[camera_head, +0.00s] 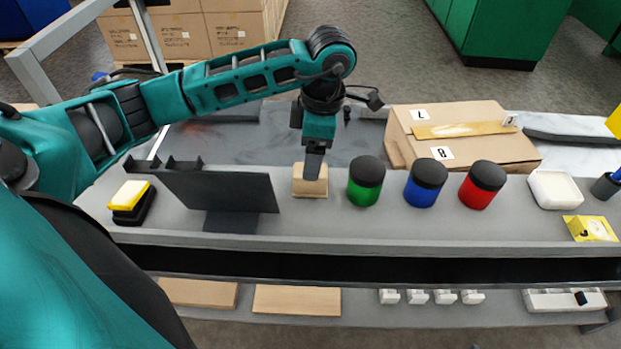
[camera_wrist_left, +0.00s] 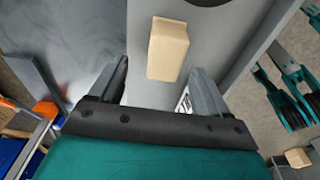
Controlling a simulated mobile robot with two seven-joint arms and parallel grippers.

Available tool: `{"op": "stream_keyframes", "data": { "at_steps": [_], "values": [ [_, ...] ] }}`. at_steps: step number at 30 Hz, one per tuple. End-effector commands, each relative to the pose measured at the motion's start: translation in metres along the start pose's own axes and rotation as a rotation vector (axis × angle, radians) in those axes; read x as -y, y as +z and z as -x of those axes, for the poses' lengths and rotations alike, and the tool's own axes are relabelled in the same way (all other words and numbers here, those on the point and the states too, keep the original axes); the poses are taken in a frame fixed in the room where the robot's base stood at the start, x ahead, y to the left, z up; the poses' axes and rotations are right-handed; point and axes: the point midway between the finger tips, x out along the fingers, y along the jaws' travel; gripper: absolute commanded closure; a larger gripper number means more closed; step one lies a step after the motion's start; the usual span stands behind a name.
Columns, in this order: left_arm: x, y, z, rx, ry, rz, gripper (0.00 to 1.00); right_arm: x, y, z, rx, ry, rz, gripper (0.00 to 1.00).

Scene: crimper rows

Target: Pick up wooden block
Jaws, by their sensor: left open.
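The wooden block (camera_head: 309,186) is light tan and stands on the grey bench shelf, between a black panel and a green jar. My left gripper (camera_head: 314,166) is directly above it in the head view and hides part of its top. In the left wrist view the block (camera_wrist_left: 167,49) lies ahead of and between the two open fingers of the left gripper (camera_wrist_left: 160,82). I see no contact with the fingers. My right gripper is not in view.
The black panel (camera_head: 222,192) stands left of the block. The green jar (camera_head: 366,182), blue jar (camera_head: 425,184) and red jar (camera_head: 482,185) stand to its right. A cardboard box (camera_head: 460,150) lies behind the jars. A yellow and black sponge-like item (camera_head: 131,197) is at far left.

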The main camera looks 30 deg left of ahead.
Motion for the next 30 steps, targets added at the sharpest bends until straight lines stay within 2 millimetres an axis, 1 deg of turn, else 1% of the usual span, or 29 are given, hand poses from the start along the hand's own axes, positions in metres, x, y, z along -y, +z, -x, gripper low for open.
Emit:
{"op": "stream_keyframes", "data": {
  "at_steps": [5, 9, 12, 18, 20, 30],
  "values": [
    [0.008, 0.002, -0.027, -0.002, -0.005, -0.001, 0.23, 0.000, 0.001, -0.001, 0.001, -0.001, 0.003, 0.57],
    [0.007, 0.002, -0.044, 0.000, -0.002, 0.001, 0.23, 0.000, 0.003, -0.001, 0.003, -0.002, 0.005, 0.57],
    [0.007, 0.002, -0.049, 0.000, -0.001, 0.000, 0.23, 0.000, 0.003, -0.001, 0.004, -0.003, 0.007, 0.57],
    [0.007, 0.002, -0.049, 0.000, -0.001, 0.000, 0.23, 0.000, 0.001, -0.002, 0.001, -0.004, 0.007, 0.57],
    [0.007, 0.002, -0.049, 0.001, -0.001, 0.000, 0.28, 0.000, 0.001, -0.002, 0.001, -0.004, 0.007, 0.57],
    [0.007, 0.002, -0.049, 0.001, -0.001, 0.000, 0.61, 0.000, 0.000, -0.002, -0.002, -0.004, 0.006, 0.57]
  ]
}}
